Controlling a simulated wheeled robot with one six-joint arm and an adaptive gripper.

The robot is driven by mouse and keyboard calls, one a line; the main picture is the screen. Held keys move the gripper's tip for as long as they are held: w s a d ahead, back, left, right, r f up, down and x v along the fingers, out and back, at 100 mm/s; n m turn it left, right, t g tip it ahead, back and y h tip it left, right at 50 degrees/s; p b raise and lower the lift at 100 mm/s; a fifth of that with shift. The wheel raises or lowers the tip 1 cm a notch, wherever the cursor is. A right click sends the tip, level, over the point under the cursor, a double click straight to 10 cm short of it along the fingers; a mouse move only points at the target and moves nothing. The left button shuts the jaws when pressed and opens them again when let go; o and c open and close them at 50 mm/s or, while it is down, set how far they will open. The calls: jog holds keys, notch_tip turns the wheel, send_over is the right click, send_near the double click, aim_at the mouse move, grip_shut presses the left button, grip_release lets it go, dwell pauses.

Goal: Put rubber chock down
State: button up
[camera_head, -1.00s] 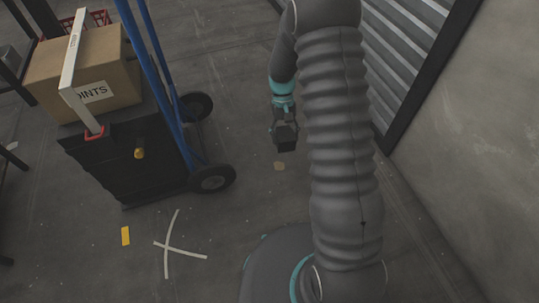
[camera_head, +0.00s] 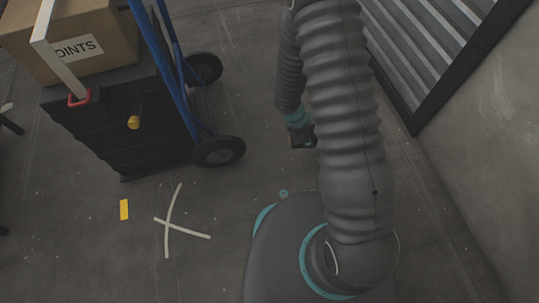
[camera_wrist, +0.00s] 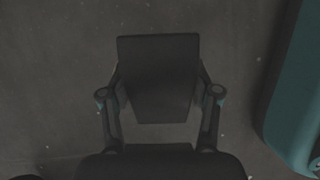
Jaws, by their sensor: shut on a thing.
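The rubber chock (camera_wrist: 158,80) is a dark, blocky wedge in the middle of the wrist view. My gripper (camera_wrist: 160,95) has one finger on each side of it and is shut on it. The bare grey floor shows around the chock in that view, and I cannot tell how far it is above the floor. In the head view my gripper (camera_head: 302,140) is low, beside my base, partly hidden behind my arm. The dark chock (camera_head: 303,144) shows only as a small shape at its end.
A blue hand truck (camera_head: 170,70) with black wheels (camera_head: 219,151) stands left of my gripper, by a black case (camera_head: 125,125) and a cardboard box (camera_head: 95,25). A ribbed shutter (camera_head: 430,50) is at right.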

jog(key=shift+s+a+f+n+t, duration=0.4)
jog(key=shift+s+a+f+n, duration=0.25)
jog(key=shift+a+f+n, duration=0.3)
send_over(275, 152)
jog(key=a, duration=0.1)
jog(key=f, duration=0.6)
jog(key=shift+s+a+f, duration=0.1)
jog(key=shift+a+f, duration=0.1)
jog(key=shift+f, duration=0.2)
jog(key=shift+f+b, duration=0.35)
jog(key=shift+f, duration=1.7)
jog(key=shift+f, duration=0.15)
jog(key=o, duration=1.6)
jog(key=shift+c, duration=0.2)
jog(key=shift+r, duration=0.25)
jog(key=p+v, duration=0.2)
jog(key=v, duration=1)
jog(key=shift+p, duration=0.3)
